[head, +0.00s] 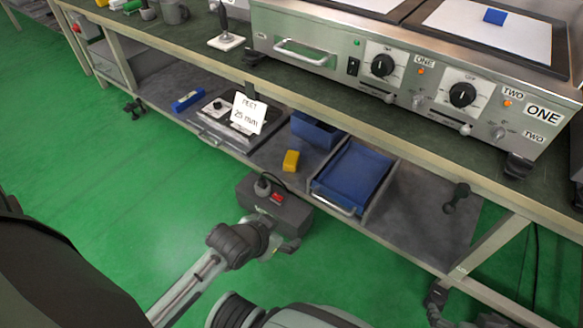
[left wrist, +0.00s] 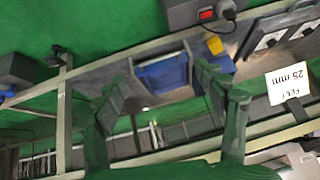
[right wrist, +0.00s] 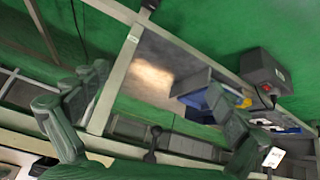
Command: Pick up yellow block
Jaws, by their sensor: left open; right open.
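The yellow block (head: 291,160) lies on the lower shelf of the bench, left of a blue tray. It also shows in the left wrist view (left wrist: 215,45), above the right-hand finger, and in the right wrist view (right wrist: 243,101), partly covered by a finger. My left gripper (left wrist: 170,78) is open and empty, with the shelf some distance beyond its fingers. My right gripper (right wrist: 162,82) is open and empty, apart from the block. In the head view my left arm is low in front of the shelf; its fingers are hard to make out.
A blue tray (head: 352,175) and a blue bin (head: 316,131) are near the block. A white sign (head: 248,113) reading 25 mm stands to its left. A dark box (head: 272,207) with a red switch is in front. The bench top (head: 420,130) overhangs the shelf.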

